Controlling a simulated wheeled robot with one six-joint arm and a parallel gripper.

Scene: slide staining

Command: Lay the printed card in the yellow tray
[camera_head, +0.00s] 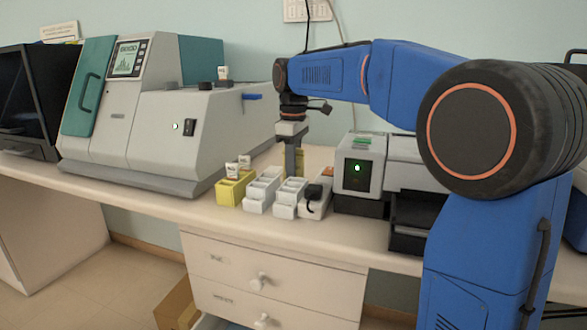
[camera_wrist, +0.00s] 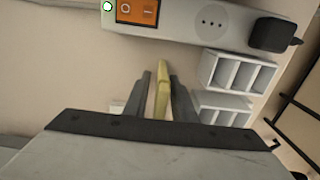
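The yellow tray (camera_head: 229,194) stands near the front edge of the bench, left of two white trays. Small white labelled pieces (camera_head: 232,170) stick up from it. A bit of yellow (camera_head: 300,160) also shows beside the fingers in the head view.
Two white divided trays (camera_head: 262,192) stand right of the yellow tray. A power strip (camera_head: 316,196) with a black plug lies beside them. A grey device with a green light (camera_head: 358,175) stands right, and a large grey machine (camera_head: 190,135) left.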

